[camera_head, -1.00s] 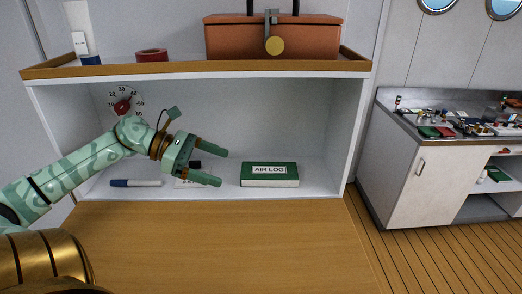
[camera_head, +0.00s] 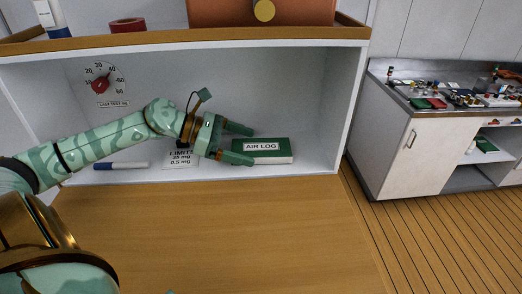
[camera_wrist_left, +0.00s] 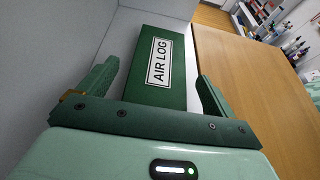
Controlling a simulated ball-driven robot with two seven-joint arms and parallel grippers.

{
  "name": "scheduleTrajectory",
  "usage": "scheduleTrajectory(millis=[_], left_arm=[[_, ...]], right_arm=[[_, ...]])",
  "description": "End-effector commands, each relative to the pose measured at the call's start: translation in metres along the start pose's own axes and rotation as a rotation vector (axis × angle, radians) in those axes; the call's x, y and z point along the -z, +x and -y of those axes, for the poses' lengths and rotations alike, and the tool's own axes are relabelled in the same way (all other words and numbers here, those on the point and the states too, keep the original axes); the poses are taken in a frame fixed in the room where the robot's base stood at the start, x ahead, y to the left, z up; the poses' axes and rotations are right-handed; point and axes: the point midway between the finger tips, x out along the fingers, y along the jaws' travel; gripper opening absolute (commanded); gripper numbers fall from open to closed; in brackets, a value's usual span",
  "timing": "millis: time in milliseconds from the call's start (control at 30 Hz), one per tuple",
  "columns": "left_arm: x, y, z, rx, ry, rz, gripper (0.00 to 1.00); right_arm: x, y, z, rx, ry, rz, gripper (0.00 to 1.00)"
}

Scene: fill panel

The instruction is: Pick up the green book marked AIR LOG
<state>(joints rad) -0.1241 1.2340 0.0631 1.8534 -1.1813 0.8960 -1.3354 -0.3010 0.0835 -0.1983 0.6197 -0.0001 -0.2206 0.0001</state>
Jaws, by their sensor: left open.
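The green book marked AIR LOG (camera_head: 273,146) lies flat on the white floor of the shelf, its label facing up. My left gripper (camera_head: 243,145) is open at the book's left end, its fingers pointing right and partly overlapping the book in the head view. In the left wrist view the book (camera_wrist_left: 172,92) lies ahead with its near end between the two open fingers (camera_wrist_left: 155,88), a gap showing on the right side. I cannot tell whether a finger touches it.
A white card reading LIMITS (camera_head: 181,159) and a blue-capped marker (camera_head: 121,165) lie left of the book. A dial with a red knob (camera_head: 101,85) is on the back wall. An upper shelf edge (camera_head: 180,40) overhangs. The wooden worktop (camera_head: 220,225) in front is clear.

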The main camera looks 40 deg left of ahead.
Motion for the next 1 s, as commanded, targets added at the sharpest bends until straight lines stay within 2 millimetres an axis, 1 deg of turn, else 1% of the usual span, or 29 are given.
scheduleTrajectory(millis=[33,100,200,467,567,600,667,700,1000], left_arm=[[-0.003,0.006,-0.001,-0.001,0.004,0.004,0.91],[-0.002,0.014,-0.001,-0.002,0.001,0.004,0.91],[-0.002,0.021,-0.001,-0.002,0.003,0.002,0.91],[0.000,0.024,0.000,0.000,0.000,-0.001,0.91],[0.000,0.024,0.000,0.000,0.000,-0.001,0.66],[0.000,0.024,0.000,0.000,0.001,-0.001,0.55],[0.000,0.024,0.000,0.000,0.001,-0.001,0.38],[0.000,0.024,0.000,0.000,0.001,-0.001,0.32],[-0.002,0.023,0.001,-0.001,0.003,0.000,0.32]], right_arm=[[0.001,-0.002,0.002,0.002,0.000,-0.001,0.36],[0.002,-0.003,0.003,0.004,0.001,-0.003,0.36],[0.003,-0.004,0.006,0.007,0.001,-0.004,0.36],[0.004,-0.004,0.007,0.009,0.001,-0.006,0.36],[0.004,-0.004,0.006,0.008,0.001,-0.006,0.36],[0.004,-0.004,0.006,0.007,0.001,-0.006,0.36],[0.004,-0.004,0.005,0.006,0.000,-0.005,0.36],[0.003,-0.004,0.004,0.006,0.000,-0.005,0.36],[0.002,-0.002,0.001,0.002,-0.001,-0.004,0.36]])
